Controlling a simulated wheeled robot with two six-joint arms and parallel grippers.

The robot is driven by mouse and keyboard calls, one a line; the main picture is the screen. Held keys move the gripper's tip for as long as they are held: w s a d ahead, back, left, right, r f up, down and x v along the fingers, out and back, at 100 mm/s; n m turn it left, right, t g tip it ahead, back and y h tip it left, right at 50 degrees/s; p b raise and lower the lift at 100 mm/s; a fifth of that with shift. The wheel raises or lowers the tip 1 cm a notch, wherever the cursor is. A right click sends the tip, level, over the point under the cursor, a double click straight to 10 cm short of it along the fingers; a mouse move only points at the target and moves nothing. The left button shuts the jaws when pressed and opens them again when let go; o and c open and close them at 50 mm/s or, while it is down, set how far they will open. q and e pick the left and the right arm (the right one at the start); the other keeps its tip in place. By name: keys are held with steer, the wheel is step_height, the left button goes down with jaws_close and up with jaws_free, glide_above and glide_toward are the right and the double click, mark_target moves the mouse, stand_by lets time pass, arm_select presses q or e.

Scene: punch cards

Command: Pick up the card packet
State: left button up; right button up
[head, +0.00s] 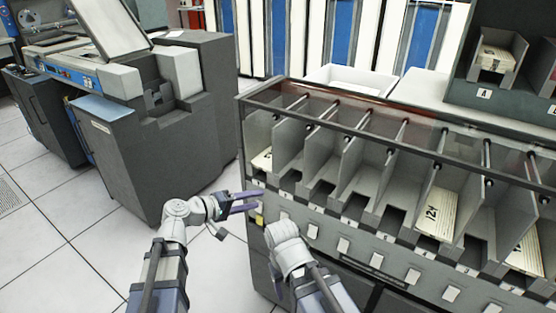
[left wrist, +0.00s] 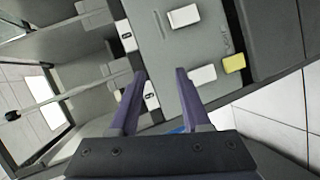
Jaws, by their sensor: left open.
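Cream card packets stand in pockets of the grey card sorter (head: 350,240). One card packet (head: 262,160) shows partly in the far left pocket. Another packet (head: 437,212), marked 124, leans in a pocket to the right, and a third packet (head: 525,252) shows at the right edge. My left gripper (head: 260,200) is open and empty, in front of the sorter's left end, below the left packet and apart from it. In the left wrist view the open fingers (left wrist: 160,73) point at the sorter's front, with nothing between them. My right wrist shows in the head view, but its fingers do not.
Thin partitions and metal rods (head: 402,132) run across the sorter's pockets. A dark shelf (head: 462,80) at the upper right holds one more packet (head: 496,58). A grey machine (head: 150,130) stands at the left. The tiled floor (head: 90,235) is free.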

mark_target(257, 167)
arm_select(q)
steer(key=w+a+r+n+t+h, duration=0.2)
steer(key=w+r+n+t, duration=0.15)
steer(key=r, duration=0.35)
steer(key=shift+m, duration=0.25)
steer(key=x, duration=0.5)
steer(key=f+x, duration=0.1)
steer(key=x, duration=0.1)
steer(key=shift+w+a+b, duration=0.1)
steer(key=shift+w+b, duration=0.25)
steer(key=shift+w, duration=0.3)
jaws_close()
